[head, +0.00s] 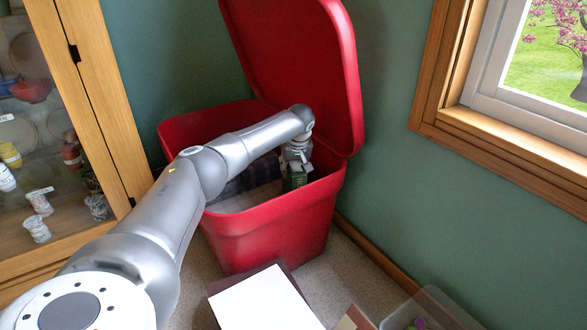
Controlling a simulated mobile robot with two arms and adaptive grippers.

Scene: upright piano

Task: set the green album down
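My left arm reaches across the picture into an open red bin (270,235). My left gripper (296,163) points down inside the bin, near its right wall. A small part of the green album (298,180) shows directly at the fingers, and the gripper appears shut on it. The album's lower part and its contact with anything below cannot be made out. The bin's red lid (310,60) stands open, tilted back toward the wall. My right gripper is not in view.
A glass-fronted wooden cabinet (115,95) with pottery stands at the left. A window with a wooden frame (500,155) is at the right. On the floor in front lie a white-topped flat item (265,303) and a clear plastic container (440,308).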

